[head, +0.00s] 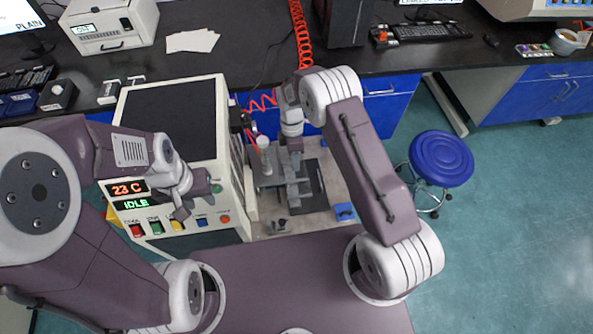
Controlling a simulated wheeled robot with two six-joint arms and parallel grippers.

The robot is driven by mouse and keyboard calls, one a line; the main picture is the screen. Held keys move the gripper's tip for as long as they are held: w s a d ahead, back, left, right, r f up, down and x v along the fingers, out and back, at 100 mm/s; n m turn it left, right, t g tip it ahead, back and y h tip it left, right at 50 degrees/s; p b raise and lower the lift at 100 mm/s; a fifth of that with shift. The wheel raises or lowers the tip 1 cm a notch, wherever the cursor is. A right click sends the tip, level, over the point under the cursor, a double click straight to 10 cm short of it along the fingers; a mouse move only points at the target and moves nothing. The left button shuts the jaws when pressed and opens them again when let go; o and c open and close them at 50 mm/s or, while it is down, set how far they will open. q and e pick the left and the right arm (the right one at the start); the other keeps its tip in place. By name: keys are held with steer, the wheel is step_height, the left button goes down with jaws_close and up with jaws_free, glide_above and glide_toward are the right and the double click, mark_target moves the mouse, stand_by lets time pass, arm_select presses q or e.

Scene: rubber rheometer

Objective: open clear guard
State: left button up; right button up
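The rheometer (232,165) is a cream box with a black top, at centre left. Its front shows "23 C" and "IDLE" above a row of coloured buttons. I cannot make out the clear guard; its outline does not show distinctly here. My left gripper (194,202) is in front of the rheometer's front panel, with its fingers apart and nothing between them. My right gripper (284,185) points down over the light work surface to the right of the rheometer, among grey parts. Its fingers blend with these parts, so its opening is unclear.
A white cylinder (263,155) stands near my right gripper, and a small blue item (344,212) lies right of it. A blue stool (441,159) stands on the open floor at right. A black bench (240,60) with a white instrument (110,22) runs along the back.

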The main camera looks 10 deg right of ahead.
mark_target(297, 180)
steer(key=f, duration=0.6)
steer(key=s+f+p, duration=0.1)
steer(key=f, duration=0.1)
steer(key=shift+s+d+f, duration=0.1)
steer(key=shift+d+f, duration=0.15)
steer(key=shift+f, duration=0.15)
steer(key=shift+d+f, duration=0.15)
steer(key=shift+f, duration=0.15)
jaws_close()
steer(key=shift+r, duration=0.1)
stand_by(0.5)
